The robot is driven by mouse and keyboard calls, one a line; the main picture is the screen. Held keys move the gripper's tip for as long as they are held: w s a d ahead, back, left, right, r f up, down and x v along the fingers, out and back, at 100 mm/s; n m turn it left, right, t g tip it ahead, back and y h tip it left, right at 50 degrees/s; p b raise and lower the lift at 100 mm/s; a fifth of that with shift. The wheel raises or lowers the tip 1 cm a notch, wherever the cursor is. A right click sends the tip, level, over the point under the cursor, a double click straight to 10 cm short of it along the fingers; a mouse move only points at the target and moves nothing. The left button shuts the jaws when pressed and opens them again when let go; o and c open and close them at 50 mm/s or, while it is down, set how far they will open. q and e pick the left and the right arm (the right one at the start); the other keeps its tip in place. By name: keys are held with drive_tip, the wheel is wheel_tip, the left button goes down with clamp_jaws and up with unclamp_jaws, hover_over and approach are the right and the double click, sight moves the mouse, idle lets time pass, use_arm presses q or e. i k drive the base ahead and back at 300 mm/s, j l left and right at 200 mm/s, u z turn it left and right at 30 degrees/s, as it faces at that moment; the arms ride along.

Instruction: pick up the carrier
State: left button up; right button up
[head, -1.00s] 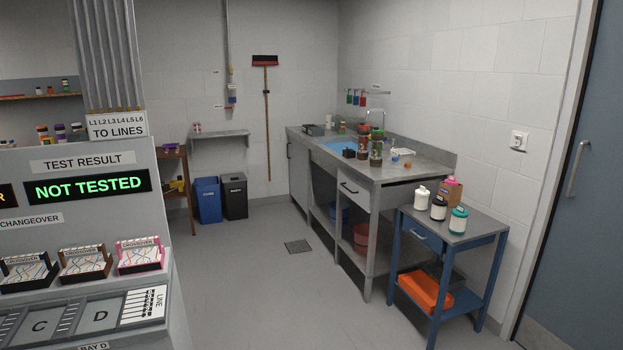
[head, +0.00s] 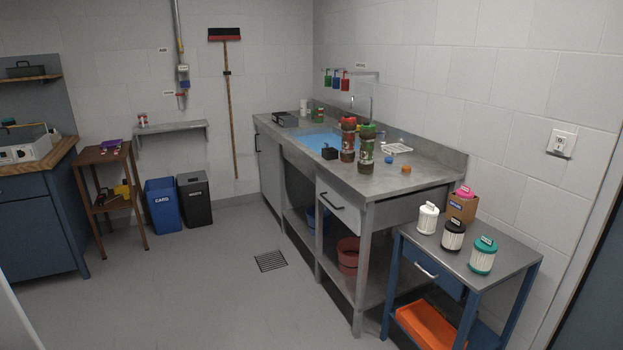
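Neither of my grippers is in view.
The metal sink counter (head: 400,180) stands along the right wall. A blue bin (head: 163,204) and black bin (head: 195,199) stand at the back. The middle floor is clear.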

sight(365, 165)
drive_tip(key=i, duration=0.95)
drive_tip(key=i+j+z, duration=0.15)
drive_tip(key=i, duration=0.75)
drive_tip(key=i+j, duration=0.1)
drive_tip(key=i, duration=0.85)
drive_tip(key=l+z, duration=0.05)
